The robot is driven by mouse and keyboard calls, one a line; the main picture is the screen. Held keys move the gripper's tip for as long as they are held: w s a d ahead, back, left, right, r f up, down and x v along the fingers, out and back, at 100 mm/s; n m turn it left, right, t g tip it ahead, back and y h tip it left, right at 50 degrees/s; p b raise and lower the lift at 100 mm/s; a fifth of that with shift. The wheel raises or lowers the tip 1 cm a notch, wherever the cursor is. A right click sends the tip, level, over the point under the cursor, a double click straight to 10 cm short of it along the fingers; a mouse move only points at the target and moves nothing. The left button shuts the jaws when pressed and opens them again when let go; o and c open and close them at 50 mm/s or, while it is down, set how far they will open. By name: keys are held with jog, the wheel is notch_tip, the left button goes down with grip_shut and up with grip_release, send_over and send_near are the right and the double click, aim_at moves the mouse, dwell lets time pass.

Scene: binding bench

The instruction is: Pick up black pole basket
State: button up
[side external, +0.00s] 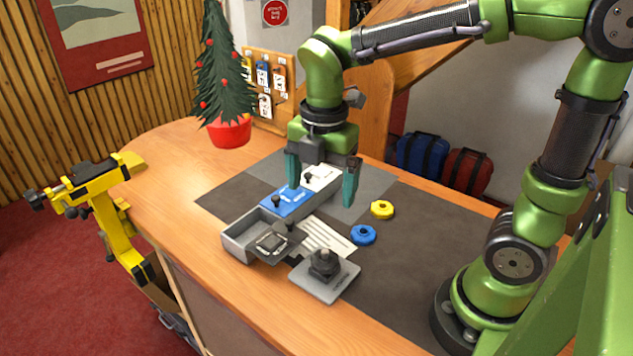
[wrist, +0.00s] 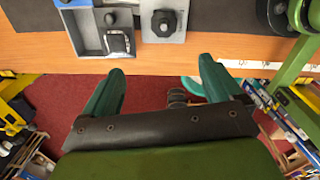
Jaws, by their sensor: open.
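A black lobed piece with a raised centre (side external: 325,264) sits on a grey square plate at the bench's front edge. It also shows in the wrist view (wrist: 164,22). It may be the black pole basket, but I cannot tell for certain. A blue ring-shaped basket (side external: 363,235) and a yellow one (side external: 382,209) lie on the dark mat. My gripper (side external: 321,195) points down, open and empty, over the back part of the long tray. In the wrist view my gripper (wrist: 162,68) has nothing between its fingers.
The long tray (side external: 235,247) has grey, blue and white sections; a black-and-grey item lies in its grey one. A striped card (side external: 328,238) lies beside it. A small tree in a red pot (side external: 229,131) stands behind. A yellow clamp (side external: 112,205) stands at the left edge.

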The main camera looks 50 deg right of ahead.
jog(key=n, duration=0.9)
send_over(326, 253)
jog(key=f, duration=1.1)
jog(key=shift+a+f, duration=0.4)
jog(key=shift+d+f, duration=0.2)
jog(key=shift+f, duration=1.2)
jog(key=shift+d+f, duration=0.2)
jog(key=shift+f, duration=1.15)
